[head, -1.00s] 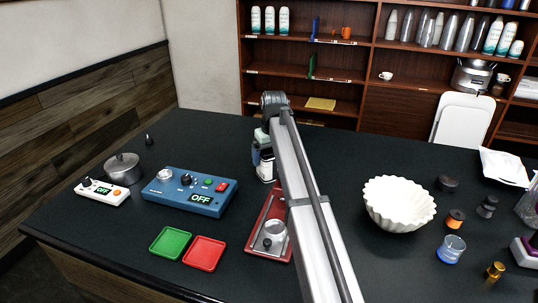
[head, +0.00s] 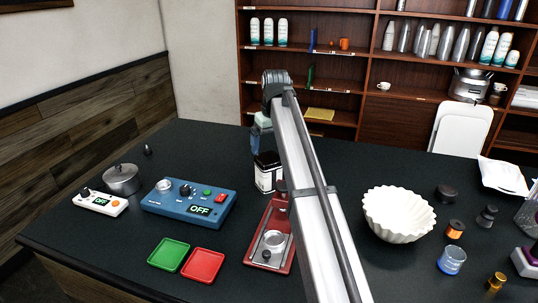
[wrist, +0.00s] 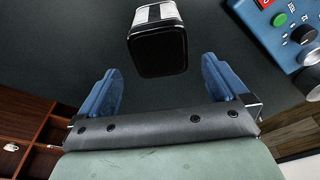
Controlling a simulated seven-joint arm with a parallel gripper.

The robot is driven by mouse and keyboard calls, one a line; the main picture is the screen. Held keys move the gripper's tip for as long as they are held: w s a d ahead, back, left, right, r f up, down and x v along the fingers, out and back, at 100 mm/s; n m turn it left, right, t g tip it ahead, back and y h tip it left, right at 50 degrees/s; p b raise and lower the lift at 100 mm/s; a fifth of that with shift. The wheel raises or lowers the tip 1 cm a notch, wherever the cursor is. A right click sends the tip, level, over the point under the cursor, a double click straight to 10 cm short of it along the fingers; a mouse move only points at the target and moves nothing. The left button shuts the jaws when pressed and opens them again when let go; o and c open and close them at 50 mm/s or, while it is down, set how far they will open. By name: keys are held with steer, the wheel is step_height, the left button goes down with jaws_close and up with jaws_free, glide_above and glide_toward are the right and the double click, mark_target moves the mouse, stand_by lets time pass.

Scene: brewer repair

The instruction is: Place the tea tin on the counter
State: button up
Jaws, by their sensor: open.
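The tea tin (head: 267,173), dark-lidded with a black and white label, stands upright on the dark counter (head: 215,150), behind the red-based device and right of the blue control box. My gripper (head: 262,143) is just above and behind it, partly hidden by my arm. In the wrist view the tin (wrist: 157,45) lies ahead of and between the blue fingers of my gripper (wrist: 161,68). The fingers are apart, with clear gaps on both sides of the tin, and hold nothing.
A blue control box (head: 188,203) and a small white controller (head: 100,202) beside a metal pot (head: 122,180) are at left. Green (head: 169,254) and red (head: 203,265) trays lie in front. A red-based device (head: 270,245) is near the tin. A white fluted bowl (head: 398,214) stands right.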

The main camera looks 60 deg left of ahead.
steer(key=shift+d+r, duration=0.2)
steer(key=shift+r, duration=1.15)
